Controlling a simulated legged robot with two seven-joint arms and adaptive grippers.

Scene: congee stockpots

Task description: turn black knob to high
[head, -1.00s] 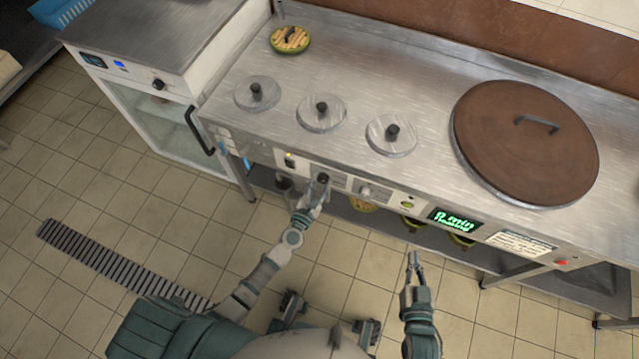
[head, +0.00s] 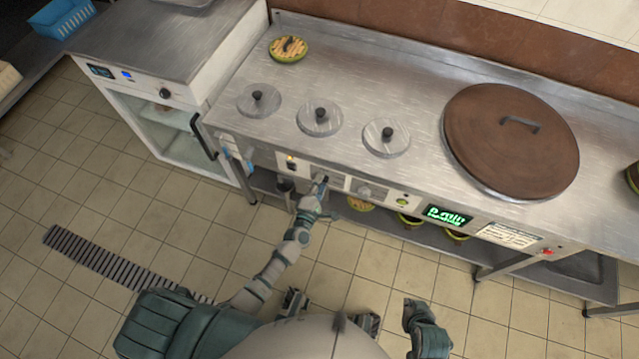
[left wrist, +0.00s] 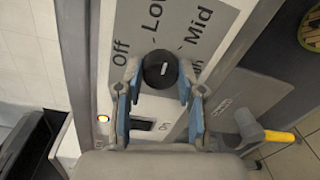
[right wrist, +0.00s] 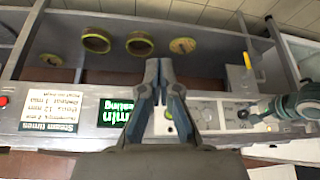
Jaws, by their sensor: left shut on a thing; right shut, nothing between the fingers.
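The panel reads Off, Low and Mid around the knob; another label beside the right finger is mostly covered. A small white mark shows on the knob's face. My left gripper (left wrist: 158,80) is shut on the knob, one finger on each side. In the head view my left gripper (head: 321,190) is at the panel, largely covering the knob. My right gripper (right wrist: 158,70) is shut and empty in the right wrist view, apart from the panel.
The steel counter (head: 400,90) holds several small lids and a big brown lid (head: 510,140). A green display (head: 447,215) is further right on the panel. A glass-door cabinet (head: 150,125) stands at left. The tiled floor in front is open.

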